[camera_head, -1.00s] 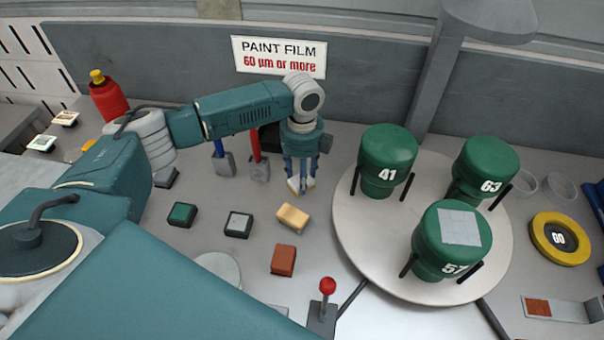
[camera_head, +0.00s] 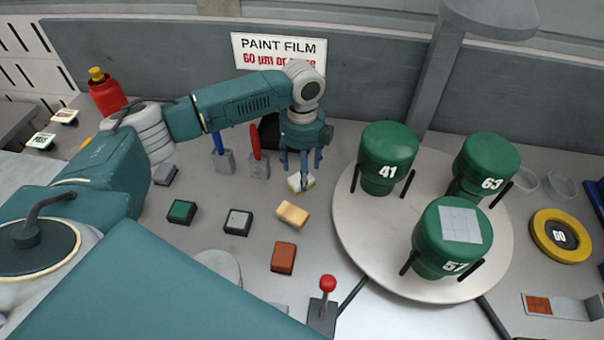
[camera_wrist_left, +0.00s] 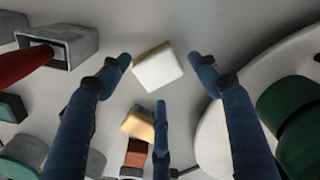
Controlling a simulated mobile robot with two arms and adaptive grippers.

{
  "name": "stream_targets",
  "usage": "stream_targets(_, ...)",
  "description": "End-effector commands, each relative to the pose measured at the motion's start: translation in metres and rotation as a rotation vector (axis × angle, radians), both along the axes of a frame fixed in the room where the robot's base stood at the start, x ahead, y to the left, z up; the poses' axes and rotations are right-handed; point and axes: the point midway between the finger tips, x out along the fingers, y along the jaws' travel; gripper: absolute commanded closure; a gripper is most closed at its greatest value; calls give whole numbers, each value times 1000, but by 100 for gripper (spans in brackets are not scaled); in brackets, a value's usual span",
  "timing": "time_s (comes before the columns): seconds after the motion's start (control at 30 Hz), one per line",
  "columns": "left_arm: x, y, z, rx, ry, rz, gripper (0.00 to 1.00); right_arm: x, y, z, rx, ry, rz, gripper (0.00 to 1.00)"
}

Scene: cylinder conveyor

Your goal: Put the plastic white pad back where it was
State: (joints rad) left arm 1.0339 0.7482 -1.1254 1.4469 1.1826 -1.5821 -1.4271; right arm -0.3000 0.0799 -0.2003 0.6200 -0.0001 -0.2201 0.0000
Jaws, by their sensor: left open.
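The white pad (camera_head: 301,183), white on top with a yellowish edge, lies on the grey table behind the tan block. It also shows in the left wrist view (camera_wrist_left: 158,69), between the fingertips and apart from them. My left gripper (camera_head: 301,170) is open just above the pad, its blue fingers spread around it. Its fingers also show in the wrist view (camera_wrist_left: 160,62). My right gripper is not in view.
Tan (camera_head: 292,214), brown (camera_head: 283,258), grey (camera_head: 238,222) and green (camera_head: 182,212) blocks lie in front. Red-handled (camera_head: 256,143) and blue-handled (camera_head: 218,143) tools stand left. A round turntable (camera_head: 350,232) with green cylinders is right.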

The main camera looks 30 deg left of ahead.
Motion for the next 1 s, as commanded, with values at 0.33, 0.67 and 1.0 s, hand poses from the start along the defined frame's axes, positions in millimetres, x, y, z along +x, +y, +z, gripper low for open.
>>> stream_targets(0.33, 2, 0, 73, 0, -5, 1, 38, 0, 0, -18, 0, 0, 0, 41)
stream_targets(0.67, 0, 0, 100, 1, 0, 0, 38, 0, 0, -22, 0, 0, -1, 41)
stream_targets(1.0, 0, 0, 101, 1, 0, 1, 38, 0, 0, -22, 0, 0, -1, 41)
